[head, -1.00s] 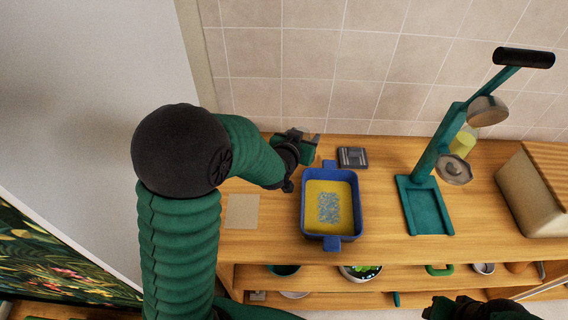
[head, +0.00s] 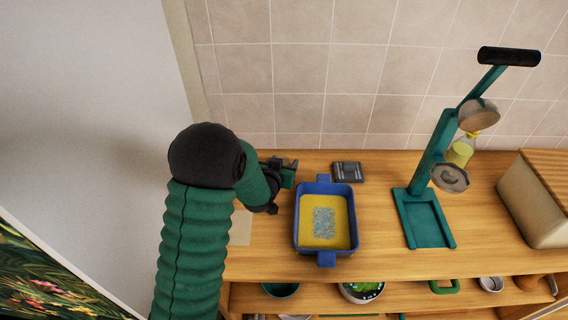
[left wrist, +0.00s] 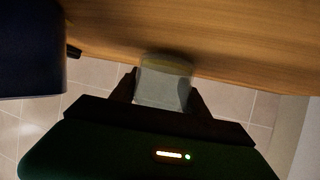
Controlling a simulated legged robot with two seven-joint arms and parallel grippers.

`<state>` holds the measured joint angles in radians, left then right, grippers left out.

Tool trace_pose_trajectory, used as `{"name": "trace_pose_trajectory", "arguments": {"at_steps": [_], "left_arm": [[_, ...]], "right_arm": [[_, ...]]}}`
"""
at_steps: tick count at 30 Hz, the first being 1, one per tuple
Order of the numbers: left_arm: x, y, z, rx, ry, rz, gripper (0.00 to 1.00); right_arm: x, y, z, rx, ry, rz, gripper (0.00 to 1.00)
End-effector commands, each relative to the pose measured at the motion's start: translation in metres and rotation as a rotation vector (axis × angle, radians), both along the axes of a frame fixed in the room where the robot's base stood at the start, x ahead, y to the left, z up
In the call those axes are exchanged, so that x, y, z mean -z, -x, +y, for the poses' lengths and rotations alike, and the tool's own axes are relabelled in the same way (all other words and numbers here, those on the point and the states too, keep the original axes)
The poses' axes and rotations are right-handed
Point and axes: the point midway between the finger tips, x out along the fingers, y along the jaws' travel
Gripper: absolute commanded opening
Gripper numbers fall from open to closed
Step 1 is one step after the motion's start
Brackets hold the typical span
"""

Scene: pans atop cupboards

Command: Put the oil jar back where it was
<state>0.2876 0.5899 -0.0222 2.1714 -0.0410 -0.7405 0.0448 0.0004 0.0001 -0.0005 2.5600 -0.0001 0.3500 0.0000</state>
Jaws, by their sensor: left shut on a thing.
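My left gripper (head: 285,172) is at the back of the wooden counter, left of the blue pan. In the left wrist view its two dark fingers (left wrist: 163,92) are shut on a pale, cloudy jar (left wrist: 163,88), which I take as the oil jar. The jar's far end looks yellowish and is close to the counter; I cannot tell whether it touches. In the head view the arm and gripper mostly hide it. My right gripper is not in view.
The blue pan (head: 298,240) with yellow inside is just right of the gripper. A green press stand (head: 425,220), a yellow bottle (head: 460,153) and a cream box (head: 535,205) stand right. A tiled wall (head: 340,80) closes the back.

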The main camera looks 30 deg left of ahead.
Motion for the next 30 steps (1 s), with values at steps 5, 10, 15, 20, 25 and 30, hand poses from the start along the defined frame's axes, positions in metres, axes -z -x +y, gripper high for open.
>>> {"name": "trace_pose_trajectory", "arguments": {"at_steps": [5,10,15,20,25,30], "left_arm": [[0.004,0.000,0.002,-0.001,0.001,0.001,0.63],[0.003,0.000,0.000,-0.001,0.000,0.001,0.75],[0.002,0.000,-0.002,0.001,-0.002,0.001,0.75],[-0.004,0.005,-0.002,0.000,-0.001,0.000,0.75],[-0.023,0.039,-0.011,0.000,0.000,-0.001,0.75],[-0.046,0.083,-0.025,0.000,-0.001,0.000,0.75]], "right_arm": [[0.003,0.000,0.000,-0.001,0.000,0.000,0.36],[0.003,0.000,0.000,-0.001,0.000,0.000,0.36],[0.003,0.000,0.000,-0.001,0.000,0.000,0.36],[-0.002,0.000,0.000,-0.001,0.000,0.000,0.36],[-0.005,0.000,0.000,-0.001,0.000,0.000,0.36],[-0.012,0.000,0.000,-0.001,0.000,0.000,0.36]]}}
